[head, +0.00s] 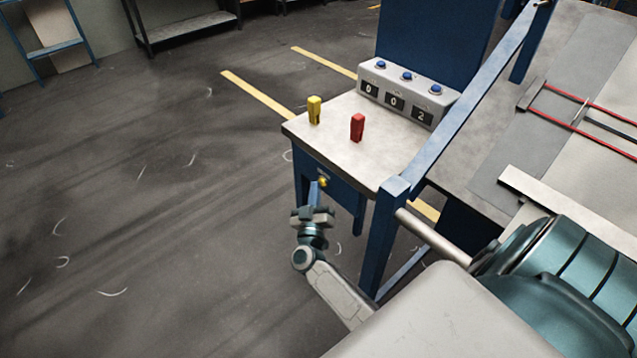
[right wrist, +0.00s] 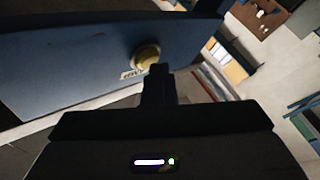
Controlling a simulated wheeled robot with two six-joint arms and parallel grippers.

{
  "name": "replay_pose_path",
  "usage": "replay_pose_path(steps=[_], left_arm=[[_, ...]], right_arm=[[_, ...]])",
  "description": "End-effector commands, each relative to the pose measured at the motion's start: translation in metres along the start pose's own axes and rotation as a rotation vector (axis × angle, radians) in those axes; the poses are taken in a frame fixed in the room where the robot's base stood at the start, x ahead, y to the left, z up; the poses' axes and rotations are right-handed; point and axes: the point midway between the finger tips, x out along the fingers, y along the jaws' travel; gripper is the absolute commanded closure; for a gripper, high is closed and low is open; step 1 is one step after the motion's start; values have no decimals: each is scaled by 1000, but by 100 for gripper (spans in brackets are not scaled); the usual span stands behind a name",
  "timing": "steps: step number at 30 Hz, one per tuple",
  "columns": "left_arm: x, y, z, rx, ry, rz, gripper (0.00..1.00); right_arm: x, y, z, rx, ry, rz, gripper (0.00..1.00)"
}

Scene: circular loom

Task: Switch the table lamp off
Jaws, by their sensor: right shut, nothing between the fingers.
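No table lamp can be made out in either view. A small yellow knob (head: 323,181) sits on the front apron of the small blue side table (head: 345,145). It also shows as a round yellow knob (right wrist: 147,55) with a white label (right wrist: 133,73) beside it in the right wrist view; the label's text is too small to read surely. My right gripper (head: 315,190) is shut and empty, its tips right at the knob, just below it. In the right wrist view its fingertips (right wrist: 159,72) overlap the knob's lower edge; I cannot tell whether they touch. My left gripper is not in view.
A yellow piece (head: 314,110) and a red piece (head: 357,127) stand on the side table's top. Behind them is a counter box (head: 405,92) with blue buttons, reading 0 0 2. A blue loom frame post (head: 383,240) stands close right of my right arm. Floor at left is clear.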

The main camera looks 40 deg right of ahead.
Motion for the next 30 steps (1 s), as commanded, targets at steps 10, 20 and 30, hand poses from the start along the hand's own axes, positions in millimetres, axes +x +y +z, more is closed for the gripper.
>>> replay_pose_path(steps=[10,20,30], left_arm=[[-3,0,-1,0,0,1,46],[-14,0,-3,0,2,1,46],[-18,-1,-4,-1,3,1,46]], right_arm=[[-4,-3,-3,1,-2,0,100],[-28,-20,-21,1,-3,-2,100],[-43,-31,-30,1,-2,-2,100]])
